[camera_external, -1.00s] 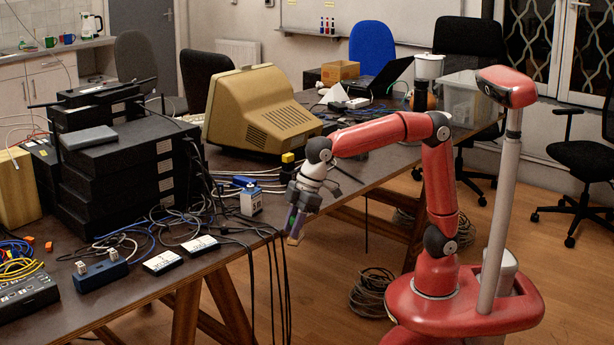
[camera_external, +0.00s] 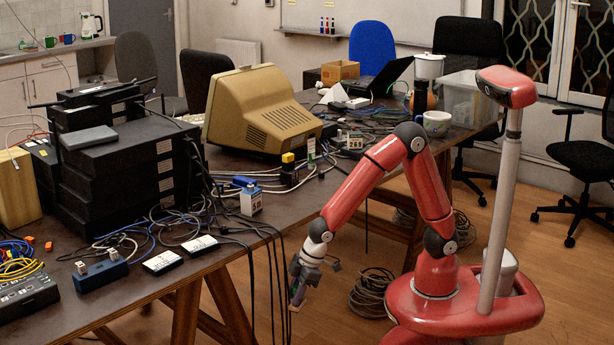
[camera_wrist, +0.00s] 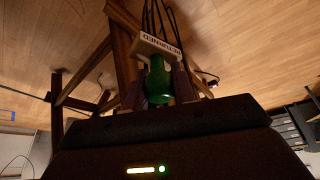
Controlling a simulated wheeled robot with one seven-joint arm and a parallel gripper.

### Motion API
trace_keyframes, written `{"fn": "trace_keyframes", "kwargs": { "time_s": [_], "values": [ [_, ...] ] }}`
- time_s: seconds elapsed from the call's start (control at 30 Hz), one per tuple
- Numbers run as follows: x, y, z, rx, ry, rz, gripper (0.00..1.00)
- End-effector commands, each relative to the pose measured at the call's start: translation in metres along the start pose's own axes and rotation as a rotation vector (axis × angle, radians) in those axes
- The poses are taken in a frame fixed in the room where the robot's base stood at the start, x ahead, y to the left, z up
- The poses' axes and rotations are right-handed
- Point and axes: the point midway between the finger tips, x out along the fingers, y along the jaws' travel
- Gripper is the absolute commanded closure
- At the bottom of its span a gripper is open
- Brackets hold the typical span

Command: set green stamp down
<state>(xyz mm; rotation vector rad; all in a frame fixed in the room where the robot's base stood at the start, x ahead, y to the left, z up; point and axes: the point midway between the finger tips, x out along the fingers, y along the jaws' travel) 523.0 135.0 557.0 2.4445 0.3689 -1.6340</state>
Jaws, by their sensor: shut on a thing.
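The green stamp (camera_wrist: 158,84) shows in the wrist view, with a rounded green handle and a pale base that bears dark lettering. My gripper (camera_external: 299,288) is shut on its handle, one finger on each side. In the external view my gripper points down in front of the table's near edge, lower in the picture than the tabletop. The stamp is small there and partly hidden by the fingers. In the wrist view, floor, table legs and hanging cables lie behind the stamp.
The table (camera_external: 150,292) holds two small white-topped boxes (camera_external: 200,244), a blue device (camera_external: 100,274), a blue-and-white box (camera_external: 251,201) and many cables. Black cables hang over the edge beside my gripper. A cable coil (camera_external: 372,292) lies on the floor. A white mug (camera_external: 436,123) stands at the table's far right.

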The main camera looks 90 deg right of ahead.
Motion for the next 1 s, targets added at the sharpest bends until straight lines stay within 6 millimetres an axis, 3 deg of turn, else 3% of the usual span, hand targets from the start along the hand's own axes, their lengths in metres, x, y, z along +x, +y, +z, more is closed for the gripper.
{"fn": "trace_keyframes", "kwargs": {
  "time_s": [0.03, 0.2, 0.4, 0.77, 1.0],
  "values": [
    [0.018, 0.023, 0.017, 0.048, -0.012, 0.02, 0.97],
    [0.055, 0.079, 0.066, 0.178, -0.011, 0.07, 0.97],
    [0.074, 0.111, 0.104, 0.268, -0.003, 0.101, 0.97],
    [0.078, 0.116, 0.113, 0.295, 0.001, 0.112, 0.97],
    [0.077, 0.101, 0.107, 0.37, 0.003, 0.143, 0.97]
  ]
}}
